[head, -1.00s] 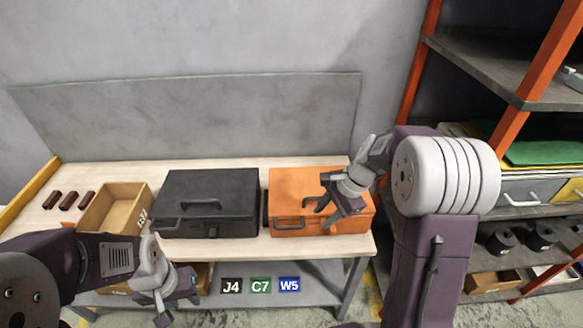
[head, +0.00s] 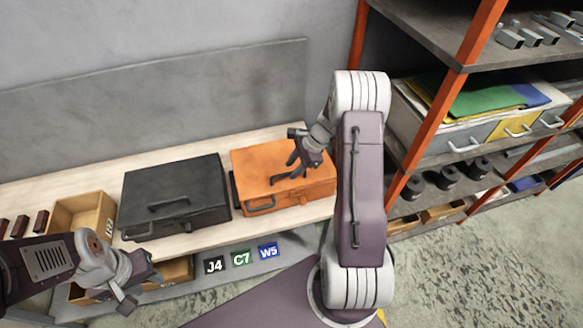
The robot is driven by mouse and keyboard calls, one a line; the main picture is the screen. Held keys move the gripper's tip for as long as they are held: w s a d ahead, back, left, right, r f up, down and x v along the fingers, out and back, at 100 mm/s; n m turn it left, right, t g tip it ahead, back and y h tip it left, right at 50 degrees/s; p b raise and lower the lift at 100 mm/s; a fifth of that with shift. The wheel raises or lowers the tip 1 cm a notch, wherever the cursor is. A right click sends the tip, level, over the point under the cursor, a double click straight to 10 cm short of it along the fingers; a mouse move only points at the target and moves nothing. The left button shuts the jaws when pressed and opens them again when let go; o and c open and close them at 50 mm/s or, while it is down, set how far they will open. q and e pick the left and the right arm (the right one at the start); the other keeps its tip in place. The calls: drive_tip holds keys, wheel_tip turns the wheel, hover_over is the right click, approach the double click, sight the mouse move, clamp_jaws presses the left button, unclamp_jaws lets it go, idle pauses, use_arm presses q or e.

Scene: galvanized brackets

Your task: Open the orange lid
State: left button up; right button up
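The orange case (head: 318,188) stands on the workbench with its orange lid (head: 262,158) lying shut. My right gripper (head: 296,170) is over the front middle of the lid, fingers pointing down and apart. A dark bar between or beside the fingers looks like the lid's handle; the gripper partly hides it, and I cannot tell whether they touch. My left gripper (head: 138,295) is low at the left, in front of the bench, fingers apart and empty.
A closed black case (head: 190,180) stands just left of the orange one. A cardboard bin (head: 78,215) is farther left. Signs J4, C7 and W5 (head: 268,251) hang below the bench edge. An orange-post shelf rack (head: 440,110) stands at the right.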

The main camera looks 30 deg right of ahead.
drive_tip(key=shift+s+a+f, duration=0.1)
drive_tip(key=shift+s+f, duration=0.1)
drive_tip(key=shift+f, duration=0.2)
drive_tip(key=shift+w+a, duration=0.15)
drive_tip(key=shift+w, duration=0.05)
drive_tip(key=shift+w+f, duration=0.1)
drive_tip(key=shift+c, duration=1.2)
clamp_jaws()
